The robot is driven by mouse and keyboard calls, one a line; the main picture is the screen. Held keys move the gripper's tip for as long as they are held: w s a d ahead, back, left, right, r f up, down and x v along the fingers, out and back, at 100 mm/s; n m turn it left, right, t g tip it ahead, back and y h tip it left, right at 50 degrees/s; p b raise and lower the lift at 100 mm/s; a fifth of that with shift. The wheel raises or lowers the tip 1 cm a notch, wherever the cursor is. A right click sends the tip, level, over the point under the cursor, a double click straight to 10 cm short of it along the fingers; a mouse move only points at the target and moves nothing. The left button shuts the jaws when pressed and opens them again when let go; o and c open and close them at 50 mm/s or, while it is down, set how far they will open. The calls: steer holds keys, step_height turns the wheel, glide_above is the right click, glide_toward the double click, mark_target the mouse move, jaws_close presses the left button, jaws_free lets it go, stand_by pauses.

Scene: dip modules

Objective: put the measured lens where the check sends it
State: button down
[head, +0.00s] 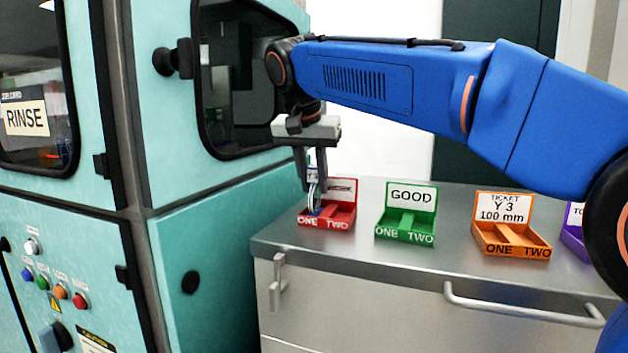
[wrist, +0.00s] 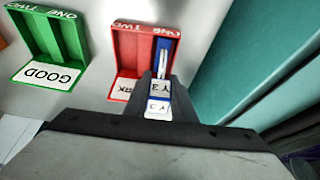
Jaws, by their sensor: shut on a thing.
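My gripper (head: 312,190) points down at the red tray (head: 335,221) and is shut on the lens (head: 314,196), a thin upright piece with blue and white parts. In the wrist view the lens's white tag (wrist: 159,89) reads Y 3. The lens is over or in compartment ONE of the red tray, which also shows in the wrist view (wrist: 128,50); whether it touches the floor I cannot tell. The red tray's card is partly hidden and ends in RK. The green tray (head: 405,238) reads GOOD and looks empty. The orange tray (head: 511,250) has a ticket, Y 3, 100 mm.
The trays stand on a grey metal counter (head: 350,255). A purple tray (head: 574,236) at the right is partly hidden by my arm. A teal machine (head: 215,245) with a RINSE window stands close to the left of the red tray. Bare counter lies between the trays.

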steer(key=c, duration=1.5)
jaws_free()
steer(key=shift+v, duration=6.1)
